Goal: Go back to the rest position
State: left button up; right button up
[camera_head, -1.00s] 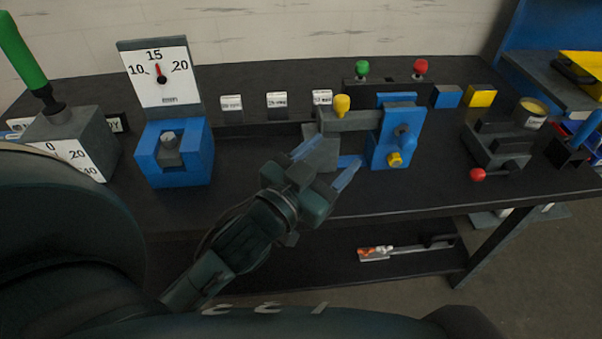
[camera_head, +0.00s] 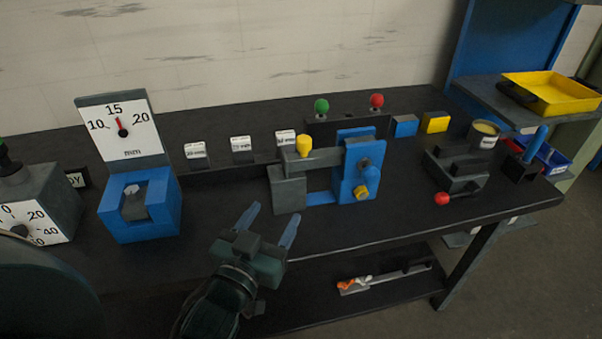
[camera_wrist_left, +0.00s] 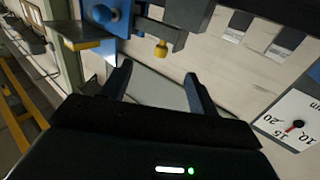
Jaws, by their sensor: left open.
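My left gripper (camera_head: 268,226) is open and empty, above the front part of the black bench, with its blue fingers pointing toward the back. It stands in front of and apart from the blue and grey chain fixture (camera_head: 350,175), which has a yellow knob on its arm. In the left wrist view the two dark fingers (camera_wrist_left: 158,90) are spread with nothing between them, and the fixture's yellow knob (camera_wrist_left: 161,48) shows beyond them. My right gripper does not show in either view.
A dial gauge (camera_head: 124,130) stands behind a blue block (camera_head: 140,208) on the left. A dark clamp with a red knob (camera_head: 442,198) sits on the right. A tool (camera_head: 385,278) lies on the lower shelf. A yellow tray (camera_head: 555,92) is at the far right.

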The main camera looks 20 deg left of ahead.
pick_arm(q)
jog(key=s+d+f+m+g+h, duration=0.1)
jog(key=s+d+f+g, duration=0.1)
jog(key=f, duration=0.8)
jog(key=s+d+f+m+g+h, duration=0.2)
jog(key=s+f+g, duration=0.3)
jog(key=f, duration=0.5)
jog(key=shift+s+d, duration=0.6)
jog(key=shift+s, duration=0.45)
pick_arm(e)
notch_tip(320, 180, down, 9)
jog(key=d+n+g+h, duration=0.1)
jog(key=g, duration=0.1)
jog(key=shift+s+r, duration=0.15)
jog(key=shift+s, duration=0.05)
